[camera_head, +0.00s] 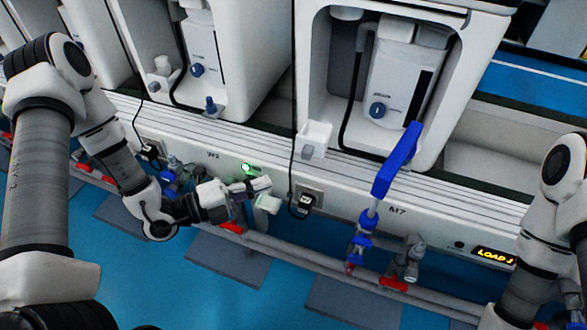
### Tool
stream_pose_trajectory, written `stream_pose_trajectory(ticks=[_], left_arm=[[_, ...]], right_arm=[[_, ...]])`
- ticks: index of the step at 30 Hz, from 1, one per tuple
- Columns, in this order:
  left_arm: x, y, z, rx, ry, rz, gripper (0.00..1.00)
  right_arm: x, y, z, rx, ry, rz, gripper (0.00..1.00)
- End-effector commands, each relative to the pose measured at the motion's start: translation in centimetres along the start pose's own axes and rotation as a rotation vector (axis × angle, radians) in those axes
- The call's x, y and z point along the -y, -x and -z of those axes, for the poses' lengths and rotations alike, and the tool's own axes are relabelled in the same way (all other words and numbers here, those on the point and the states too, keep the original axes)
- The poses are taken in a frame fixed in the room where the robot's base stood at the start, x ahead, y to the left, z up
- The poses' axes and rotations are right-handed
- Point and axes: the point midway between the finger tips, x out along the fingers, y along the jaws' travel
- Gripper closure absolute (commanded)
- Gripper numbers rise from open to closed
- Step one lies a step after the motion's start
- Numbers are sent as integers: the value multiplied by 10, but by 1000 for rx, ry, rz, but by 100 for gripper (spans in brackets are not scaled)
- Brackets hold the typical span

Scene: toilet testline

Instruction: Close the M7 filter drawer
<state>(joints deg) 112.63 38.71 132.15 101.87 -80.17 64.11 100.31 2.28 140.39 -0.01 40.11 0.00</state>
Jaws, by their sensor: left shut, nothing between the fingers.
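The M7 station is the white bay (309,65) at the upper right, above the label "M7" (397,211) on the white rail. A white box-like piece (313,138) juts out at the bay's lower left; I cannot tell if it is the filter drawer. A long blue piece (397,160) stands tilted in front of the bay, above a blue valve. My left gripper (266,195) is shut and empty in front of the rail, left of the M7 label, below and left of the white piece. My right arm shows at the right edge; its gripper is out of view.
A black socket with a cable (304,203) sits on the rail just right of my left gripper. Pipes with red-handled valves (393,284) run below the rail. A lit yellow display (493,256) is at the right. The blue floor (180,290) is open in front.

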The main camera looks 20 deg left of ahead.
Motion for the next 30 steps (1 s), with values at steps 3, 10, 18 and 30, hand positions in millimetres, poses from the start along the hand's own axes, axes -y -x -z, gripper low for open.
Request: stream_pose_trajectory(ticks=[3, 10, 18, 30], left_arm=[[-4, -24, 2, -9, -5, -2, 100], [-3, -68, -3, -5, -8, 1, 100], [-1, -89, -27, -2, -2, 0, 100], [-1, -93, -31, -2, -3, 0, 100]], right_arm=[[0, -11, 0, 0, 0, 0, 32], [0, -23, 0, 1, 0, 0, 32], [0, -27, 0, 0, 0, 0, 32], [0, -28, 0, 0, 0, 0, 32]])
